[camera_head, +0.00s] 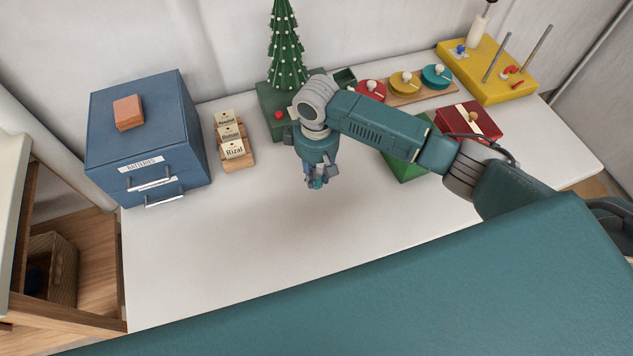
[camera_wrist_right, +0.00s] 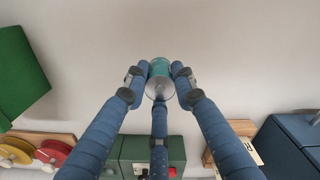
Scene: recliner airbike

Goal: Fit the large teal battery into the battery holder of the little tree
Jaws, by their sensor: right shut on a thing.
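The large teal battery (camera_wrist_right: 160,68), with a silver end, is in the fingers of my right gripper (camera_wrist_right: 158,82). In the head view my right gripper (camera_head: 316,184) points down above the white table, in front of the little tree (camera_head: 288,50), with a bit of teal between its fingers. The tree stands on a dark green base (camera_head: 264,98) with a red button. The base also shows in the wrist view (camera_wrist_right: 172,147), apart from the battery. I cannot make out the battery holder; my right arm covers part of the base. My left gripper is out of view.
A blue drawer cabinet (camera_head: 150,145) labelled batteries, with an orange block (camera_head: 128,112) on top, stands left. A wooden card holder (camera_head: 238,157) is beside it. Coloured discs (camera_head: 405,83), a red box (camera_head: 468,120), a green box (camera_head: 405,170) and a yellow stand (camera_head: 490,75) are right. The front table is clear.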

